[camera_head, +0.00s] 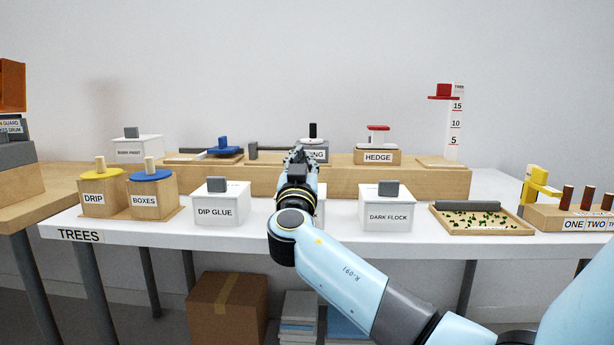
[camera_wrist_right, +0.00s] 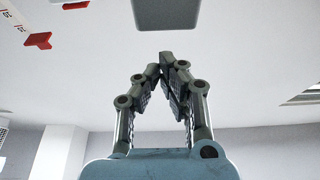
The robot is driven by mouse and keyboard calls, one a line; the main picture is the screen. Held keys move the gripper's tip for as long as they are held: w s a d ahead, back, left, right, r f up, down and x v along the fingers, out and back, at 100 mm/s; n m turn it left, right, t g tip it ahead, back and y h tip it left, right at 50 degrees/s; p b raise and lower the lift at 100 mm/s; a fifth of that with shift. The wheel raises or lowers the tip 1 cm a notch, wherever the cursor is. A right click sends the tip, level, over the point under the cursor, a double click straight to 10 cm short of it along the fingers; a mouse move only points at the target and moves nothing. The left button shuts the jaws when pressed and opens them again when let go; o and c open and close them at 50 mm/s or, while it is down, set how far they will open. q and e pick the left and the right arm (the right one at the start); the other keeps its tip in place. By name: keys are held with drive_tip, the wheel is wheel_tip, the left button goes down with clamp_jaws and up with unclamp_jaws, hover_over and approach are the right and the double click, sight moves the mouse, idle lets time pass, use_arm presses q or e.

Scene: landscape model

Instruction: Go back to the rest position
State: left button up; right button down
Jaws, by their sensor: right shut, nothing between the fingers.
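My right arm comes in from the lower right in the head view, and my right gripper (camera_head: 299,157) is raised over the middle of the white table (camera_head: 345,240). It hides part of a white box behind it. In the right wrist view my right gripper (camera_wrist_right: 163,62) has its fingertips together with nothing between them. My left gripper is in neither view.
White boxes marked DIP GLUE (camera_head: 221,202) and DARK FLOCK (camera_head: 387,207) stand either side of my right arm. A tray with green bits (camera_head: 484,231) lies to the right. A wooden shelf (camera_head: 340,183) runs behind. The air above is clear.

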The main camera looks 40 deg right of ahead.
use_arm(q)
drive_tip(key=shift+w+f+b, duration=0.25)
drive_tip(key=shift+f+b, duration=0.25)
drive_tip(key=shift+b, duration=0.1)
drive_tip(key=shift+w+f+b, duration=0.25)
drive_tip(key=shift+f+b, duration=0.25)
drive_tip(key=shift+b, duration=0.1)
use_arm(e)
drive_tip(key=r+v, duration=0.1)
drive_tip(key=v, duration=0.9)
